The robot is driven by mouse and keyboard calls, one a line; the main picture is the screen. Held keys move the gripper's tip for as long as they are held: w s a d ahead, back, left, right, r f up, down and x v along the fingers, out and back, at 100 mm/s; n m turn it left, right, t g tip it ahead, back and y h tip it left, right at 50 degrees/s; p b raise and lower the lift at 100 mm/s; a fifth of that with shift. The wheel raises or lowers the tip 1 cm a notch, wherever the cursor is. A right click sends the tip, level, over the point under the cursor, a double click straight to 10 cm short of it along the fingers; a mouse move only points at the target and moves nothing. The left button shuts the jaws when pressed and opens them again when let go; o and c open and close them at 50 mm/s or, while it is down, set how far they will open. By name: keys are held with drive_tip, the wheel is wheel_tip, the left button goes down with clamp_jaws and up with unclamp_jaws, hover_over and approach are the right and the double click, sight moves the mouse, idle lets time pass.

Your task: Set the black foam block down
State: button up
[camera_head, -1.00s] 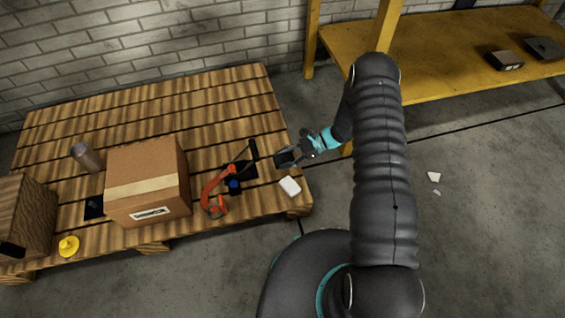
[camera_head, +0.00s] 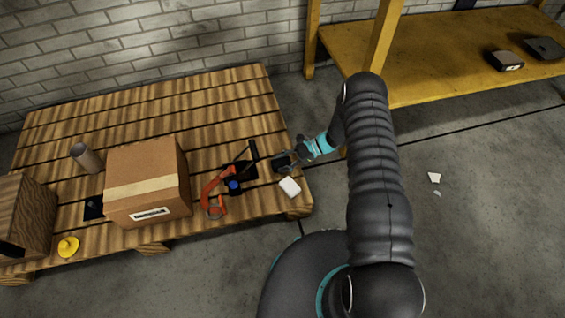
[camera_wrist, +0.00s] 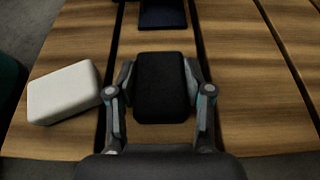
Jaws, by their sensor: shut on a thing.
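The black foam block (camera_wrist: 162,88) is between the two fingers of my gripper (camera_wrist: 161,90) in the wrist view, with a finger against each side. It is a dark slab with rounded corners, over or on the wooden pallet (camera_wrist: 245,90); I cannot tell whether it touches the boards. In the head view my gripper (camera_head: 283,163) is low at the pallet's right end, and the block is hard to make out there.
A white block (camera_head: 290,187) lies close beside my gripper, also in the wrist view (camera_wrist: 64,92). An orange-red curved tool (camera_head: 211,190), a cardboard box (camera_head: 148,182), a grey cylinder (camera_head: 86,158) and a yellow item (camera_head: 68,246) are further left. The pallet's back is clear.

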drive_tip(key=o, duration=0.9)
drive_tip(key=shift+o, duration=0.2)
drive_tip(key=shift+r+p, duration=0.15)
drive_tip(key=shift+p, duration=0.15)
drive_tip(key=shift+w+d, duration=0.15)
drive_tip(key=shift+d, duration=0.2)
drive_tip(key=b+v, duration=0.1)
drive_tip(key=v, duration=1)
drive_tip(key=shift+d, duration=0.15)
